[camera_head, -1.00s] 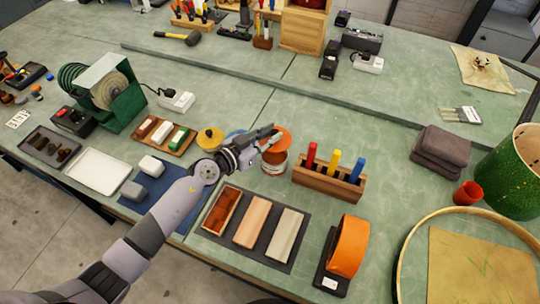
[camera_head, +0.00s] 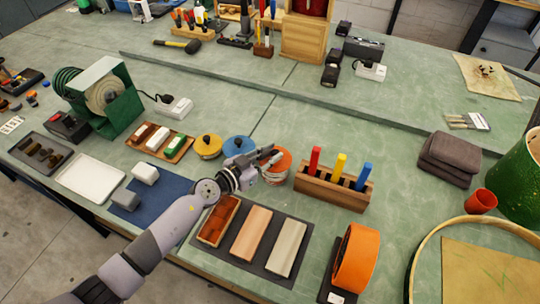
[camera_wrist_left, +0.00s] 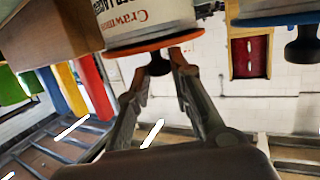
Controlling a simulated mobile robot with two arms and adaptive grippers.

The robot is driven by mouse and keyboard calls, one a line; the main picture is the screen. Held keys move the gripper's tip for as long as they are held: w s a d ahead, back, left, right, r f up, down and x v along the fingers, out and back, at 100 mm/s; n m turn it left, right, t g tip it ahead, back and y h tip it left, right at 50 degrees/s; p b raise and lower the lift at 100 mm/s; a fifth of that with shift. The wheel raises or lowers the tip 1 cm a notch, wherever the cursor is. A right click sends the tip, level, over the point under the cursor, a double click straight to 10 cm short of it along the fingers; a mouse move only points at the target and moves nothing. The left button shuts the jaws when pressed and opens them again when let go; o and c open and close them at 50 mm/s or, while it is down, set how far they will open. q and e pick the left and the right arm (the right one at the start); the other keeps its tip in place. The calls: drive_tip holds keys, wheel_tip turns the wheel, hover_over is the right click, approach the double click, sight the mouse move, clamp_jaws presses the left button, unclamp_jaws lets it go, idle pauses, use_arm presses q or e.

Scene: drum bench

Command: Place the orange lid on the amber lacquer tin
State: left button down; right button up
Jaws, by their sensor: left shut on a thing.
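The orange lid (camera_head: 284,154) is at the top of the amber lacquer tin (camera_head: 276,179), right of the blue-lidded tin. In the wrist view the picture is upside down: the orange lid (camera_wrist_left: 155,46) lies level against the rim of the tin (camera_wrist_left: 148,20), which has a pale label with red lettering. I see no clear gap between them there. My left gripper (camera_head: 275,158) has its fingers around the lid's black knob, as the left wrist view (camera_wrist_left: 160,62) shows. The gripper and arm hide part of the lid and tin. My right gripper is not in view.
A yellow-lidded tin (camera_head: 208,147) and a blue-lidded tin (camera_head: 238,145) stand left of the gripper. A wooden rack (camera_head: 330,190) with red, yellow and blue pieces stands close on the right. A dark tray of blocks (camera_head: 246,262) lies in front.

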use_arm(q)
drive_tip(key=shift+f, duration=0.2)
drive_tip(key=c, duration=1.5)
unclamp_jaws()
drive_tip(key=shift+o, duration=0.3)
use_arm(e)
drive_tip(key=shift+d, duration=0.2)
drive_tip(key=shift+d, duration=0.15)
use_arm(q)
drive_tip(key=shift+r, duration=0.25)
drive_tip(key=p+v, duration=0.1)
drive_tip(key=v, duration=1.1)
drive_tip(key=shift+p, duration=0.3)
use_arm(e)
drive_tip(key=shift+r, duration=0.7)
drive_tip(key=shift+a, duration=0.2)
use_arm(q)
drive_tip(key=shift+r, duration=0.1)
